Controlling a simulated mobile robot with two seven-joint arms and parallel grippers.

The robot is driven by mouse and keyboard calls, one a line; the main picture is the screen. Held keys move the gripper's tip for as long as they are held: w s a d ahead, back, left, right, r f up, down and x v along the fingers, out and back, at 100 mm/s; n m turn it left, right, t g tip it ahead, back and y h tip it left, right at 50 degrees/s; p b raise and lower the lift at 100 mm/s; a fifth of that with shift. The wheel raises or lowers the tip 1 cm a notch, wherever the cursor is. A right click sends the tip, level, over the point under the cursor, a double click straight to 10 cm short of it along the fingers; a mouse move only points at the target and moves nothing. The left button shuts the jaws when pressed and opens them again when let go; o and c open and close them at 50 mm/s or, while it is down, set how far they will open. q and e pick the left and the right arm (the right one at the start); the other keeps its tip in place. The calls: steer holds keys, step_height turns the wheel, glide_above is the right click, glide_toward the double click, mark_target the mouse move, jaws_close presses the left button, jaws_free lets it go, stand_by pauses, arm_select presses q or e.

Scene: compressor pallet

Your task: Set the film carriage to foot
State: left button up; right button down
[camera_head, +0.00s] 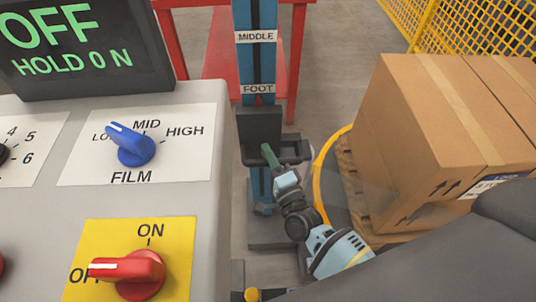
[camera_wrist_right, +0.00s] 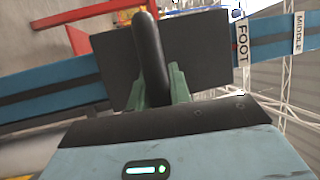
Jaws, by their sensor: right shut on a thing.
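The film carriage (camera_head: 259,124) is a dark block on the blue mast (camera_head: 256,60). It stands just under the FOOT label (camera_head: 258,88), and the MIDDLE label (camera_head: 256,36) is higher up. In the right wrist view the carriage (camera_wrist_right: 205,45) lies right beside the FOOT label (camera_wrist_right: 243,43). My right gripper (camera_head: 268,153), with green fingers, is at the front of the carriage. In the wrist view its fingers (camera_wrist_right: 157,88) are shut on the carriage's dark handle (camera_wrist_right: 150,45). My left gripper is not in view.
A control panel (camera_head: 200,150) with a blue FILM knob (camera_head: 135,147) and a red ON/OFF switch (camera_head: 130,272) fills the left. Its display (camera_head: 70,45) reads OFF and HOLD 0 N. Cardboard boxes (camera_head: 425,125) on a pallet (camera_head: 355,200) stand close right. A yellow fence (camera_head: 460,25) is behind.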

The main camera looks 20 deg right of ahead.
steer(key=shift+s+f, duration=0.15)
steer(key=shift+f, duration=0.3)
steer(key=c, duration=1.6)
jaws_free()
steer(key=shift+o, duration=0.2)
steer(key=shift+r, duration=0.2)
steer(key=a+v, duration=0.1)
steer(key=v, duration=0.6)
steer(key=shift+s+d, duration=0.3)
steer(key=shift+d, duration=0.25)
